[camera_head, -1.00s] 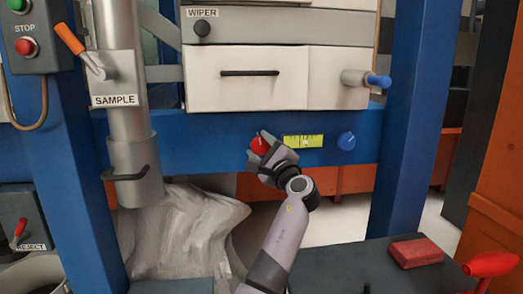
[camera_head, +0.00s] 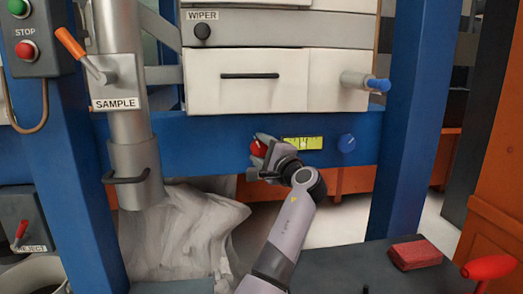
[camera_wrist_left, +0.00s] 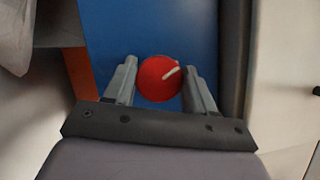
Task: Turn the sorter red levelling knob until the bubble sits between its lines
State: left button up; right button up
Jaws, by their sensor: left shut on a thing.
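The red levelling knob (camera_head: 259,148) sits on the blue beam of the sorter, left of the yellow-green level vial (camera_head: 303,143). My left gripper (camera_head: 261,147) is shut on the red knob, with a finger on each side of it. In the left wrist view, the knob's round red face (camera_wrist_left: 159,78) shows between the fingertips (camera_wrist_left: 160,84), and its white mark points up and to the right. The vial has dark lines, but the bubble is too small to make out. My right gripper is not in view.
A blue knob (camera_head: 347,143) is on the same beam, right of the vial. White drawers (camera_head: 290,90) are above, and a blue-tipped handle (camera_head: 378,83) sticks out at right. A sample pipe (camera_head: 130,130) stands at left. A red block (camera_head: 415,253) lies on the dark surface below.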

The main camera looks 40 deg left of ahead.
pick_arm(q)
jog(key=shift+f, duration=0.1)
jog(key=o, duration=1)
jog(key=shift+c, duration=0.2)
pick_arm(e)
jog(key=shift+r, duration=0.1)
pick_arm(q)
jog(key=shift+d, duration=0.3)
jog(key=p+v, duration=0.1)
jog(key=v, duration=0.5)
jog(key=shift+s+d+p, duration=0.2)
jog(key=shift+d+p, duration=0.1)
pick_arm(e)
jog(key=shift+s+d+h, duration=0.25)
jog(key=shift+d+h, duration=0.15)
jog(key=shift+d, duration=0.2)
